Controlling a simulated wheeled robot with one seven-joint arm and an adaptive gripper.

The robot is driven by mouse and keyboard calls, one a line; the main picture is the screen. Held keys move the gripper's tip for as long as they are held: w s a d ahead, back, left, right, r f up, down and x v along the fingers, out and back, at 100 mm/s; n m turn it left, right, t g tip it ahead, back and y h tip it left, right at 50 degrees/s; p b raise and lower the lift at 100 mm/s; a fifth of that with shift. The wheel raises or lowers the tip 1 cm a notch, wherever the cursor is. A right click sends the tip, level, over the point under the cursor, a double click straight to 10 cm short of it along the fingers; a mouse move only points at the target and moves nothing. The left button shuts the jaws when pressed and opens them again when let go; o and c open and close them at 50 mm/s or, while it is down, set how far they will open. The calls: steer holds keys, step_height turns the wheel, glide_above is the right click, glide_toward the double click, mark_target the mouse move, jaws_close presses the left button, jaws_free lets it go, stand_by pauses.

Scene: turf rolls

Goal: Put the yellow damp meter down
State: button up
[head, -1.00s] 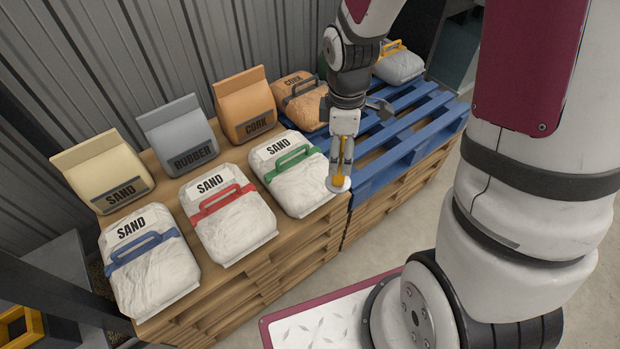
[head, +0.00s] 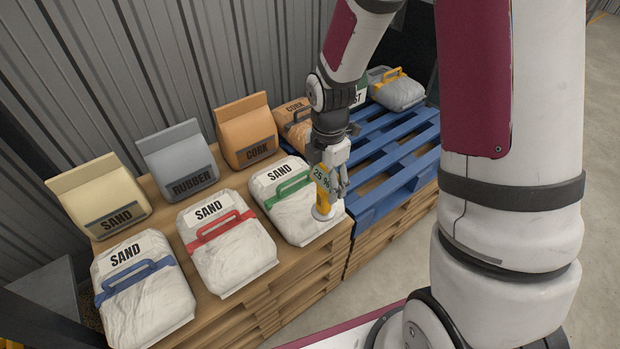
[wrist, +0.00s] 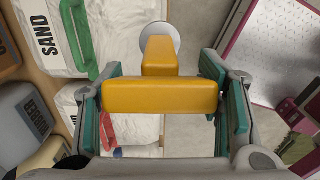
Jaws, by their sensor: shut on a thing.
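My gripper (head: 330,180) is shut on the yellow damp meter (head: 323,190), which hangs upright with its pale round foot downward. The meter's face shows a green display that seems to read 25 %. In the head view it is in front of the right edge of the green-handled sand bag (head: 288,207); I cannot tell whether the foot touches anything. In the wrist view the meter (wrist: 160,96) is between the teal finger pads, and its white disc shows beyond it against the grey floor, beside the sand bag.
Sand bags with red (head: 230,250) and blue (head: 140,293) handles lie left on the wooden pallet stack (head: 300,293). Upright sand (head: 98,195), rubber (head: 178,160) and cork (head: 246,132) bags stand behind. The blue pallet (head: 395,150) at right has bare slats.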

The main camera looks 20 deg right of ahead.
steer(key=w+a+f+b, duration=0.1)
steer(key=w+f, duration=0.3)
steer(key=w, duration=0.2)
steer(key=shift+a, duration=0.3)
steer(key=shift+f, duration=0.2)
steer(key=o, duration=1.6)
steer(key=shift+c, duration=0.2)
steer(key=shift+r, duration=0.1)
